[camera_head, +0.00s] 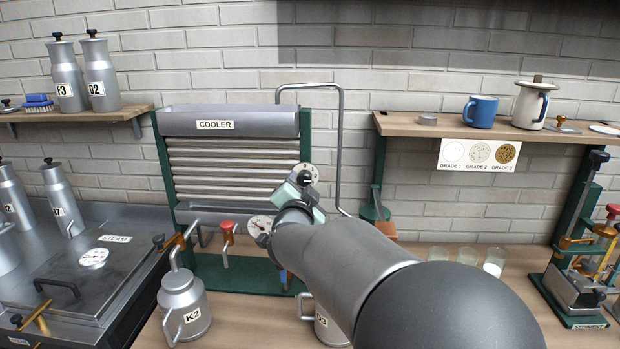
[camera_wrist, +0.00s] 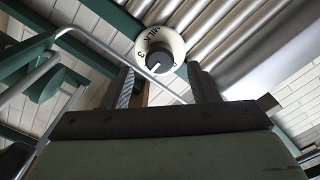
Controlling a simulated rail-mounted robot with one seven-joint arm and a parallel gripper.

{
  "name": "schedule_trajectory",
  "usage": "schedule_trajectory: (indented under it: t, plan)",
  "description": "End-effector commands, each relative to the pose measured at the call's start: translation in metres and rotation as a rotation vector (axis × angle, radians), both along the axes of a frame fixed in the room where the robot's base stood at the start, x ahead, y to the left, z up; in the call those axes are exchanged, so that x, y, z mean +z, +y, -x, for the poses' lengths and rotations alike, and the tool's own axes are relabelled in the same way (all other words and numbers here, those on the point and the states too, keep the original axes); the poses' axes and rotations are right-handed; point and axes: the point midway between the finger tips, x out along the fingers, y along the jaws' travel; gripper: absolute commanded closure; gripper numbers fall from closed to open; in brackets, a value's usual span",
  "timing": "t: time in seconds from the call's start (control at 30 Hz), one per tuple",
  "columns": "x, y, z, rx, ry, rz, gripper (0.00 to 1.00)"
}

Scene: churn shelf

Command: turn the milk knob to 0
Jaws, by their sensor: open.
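The milk knob (camera_wrist: 159,62) is a dark round knob on a white dial marked "MILK", with a "3" visible near its rim. In the wrist view it sits at top centre, just beyond and between my fingertips. In the head view a white dial (camera_head: 309,170) shows at the right post of the cooler (camera_head: 232,122), partly hidden by my gripper. My gripper (camera_wrist: 160,70) is open and empty, its two fingers on either side of the knob in the picture. I cannot tell whether they touch it. It also shows in the head view (camera_head: 299,182).
A second dial (camera_head: 260,225) is lower on the cooler. A red-handled tap (camera_head: 227,230) and a bent metal pipe (camera_head: 340,140) are close by. A can marked K2 (camera_head: 184,306) stands on the counter at left. Several glasses (camera_head: 494,262) stand at right.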

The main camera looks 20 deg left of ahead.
Motion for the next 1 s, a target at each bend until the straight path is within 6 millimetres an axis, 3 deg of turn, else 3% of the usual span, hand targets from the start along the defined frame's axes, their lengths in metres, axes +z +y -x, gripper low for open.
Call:
schedule_trajectory:
  t: [0.2,0.6,0.77,1.0]
  plan:
    - [0.001,0.007,-0.029,-0.001,-0.001,0.002,0.46]
    - [0.0,0.008,-0.037,0.0,0.0,0.001,0.46]
    - [0.0,0.008,-0.037,0.0,0.0,0.001,0.88]
    - [0.0,0.008,-0.037,0.0,-0.002,0.008,0.91]
